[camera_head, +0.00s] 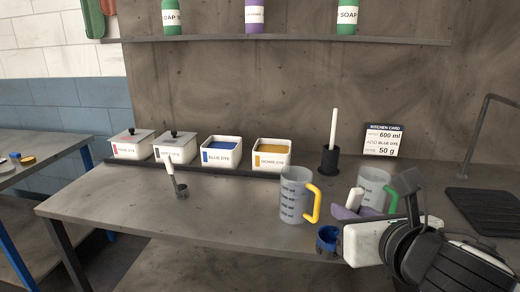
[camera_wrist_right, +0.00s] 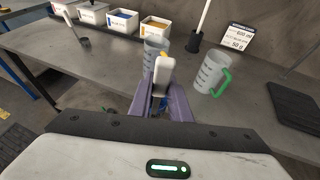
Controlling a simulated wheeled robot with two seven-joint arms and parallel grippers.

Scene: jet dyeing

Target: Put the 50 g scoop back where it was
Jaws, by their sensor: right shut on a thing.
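My right gripper (camera_head: 352,208), with purple fingers, is shut on the white handle (camera_wrist_right: 162,72) of a scoop. The scoop's dark cup (camera_head: 327,240) shows blue inside and hangs low at the table's front edge in the head view. Its size mark cannot be read. A second scoop (camera_head: 181,189) with a white handle and dark grey cup stands on the table at the left; it also shows in the right wrist view (camera_wrist_right: 83,38). My left gripper is not in view.
A yellow-handled jug (camera_head: 294,198) and a green-handled jug (camera_head: 372,187) stand near my right gripper. Behind are the open blue dye box (camera_head: 220,157), ochre dye box (camera_head: 264,160), two lidded boxes, a dark holder (camera_head: 329,160) and a card (camera_head: 383,140). The table's left front is clear.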

